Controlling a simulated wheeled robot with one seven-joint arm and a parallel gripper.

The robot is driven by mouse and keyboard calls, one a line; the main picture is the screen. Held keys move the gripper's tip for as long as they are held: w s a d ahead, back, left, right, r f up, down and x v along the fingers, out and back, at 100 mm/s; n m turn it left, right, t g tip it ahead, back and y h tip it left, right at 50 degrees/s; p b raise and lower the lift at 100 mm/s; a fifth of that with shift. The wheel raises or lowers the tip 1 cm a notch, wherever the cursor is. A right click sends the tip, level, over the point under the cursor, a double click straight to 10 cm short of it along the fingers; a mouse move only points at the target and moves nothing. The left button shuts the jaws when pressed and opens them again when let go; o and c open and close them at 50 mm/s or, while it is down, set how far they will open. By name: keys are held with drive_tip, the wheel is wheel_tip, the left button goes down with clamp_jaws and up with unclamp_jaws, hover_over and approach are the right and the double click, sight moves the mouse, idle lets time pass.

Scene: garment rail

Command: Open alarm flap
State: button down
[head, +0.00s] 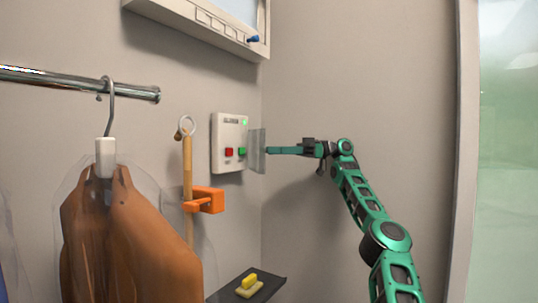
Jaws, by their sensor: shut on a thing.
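A wooden stick (187,160) with a ring sits in an orange bracket (206,199) left of the box. A brown garment (125,235) hangs from the rail (75,81). A dark shelf (270,281) holds a yellow item (249,284). A cabinet (180,12) is above.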

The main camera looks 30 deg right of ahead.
drive_tip(key=shift+w+a, duration=0.2)
drive_tip(key=shift+a, duration=0.05)
drive_tip(key=c, duration=1.9)
unclamp_jaws()
drive_tip(key=o, duration=0.3)
drive_tip(key=shift+w+f, duration=0.15)
drive_tip(key=shift+w, duration=0.1)
drive_tip(key=shift+s+a, duration=0.1)
drive_tip(key=shift+r, duration=0.2)
drive_tip(key=s+a+r, duration=0.1)
drive_tip(key=a+r, duration=0.2)
drive_tip(key=s+a+r, duration=0.1)
drive_tip(key=a+r, duration=0.3)
drive_tip(key=s+a+r, duration=0.1)
drive_tip(key=a+r, duration=0.2)
drive_tip(key=a, duration=0.1)
drive_tip(key=shift+a+r, duration=0.1)
drive_tip(key=shift+r, duration=0.3)
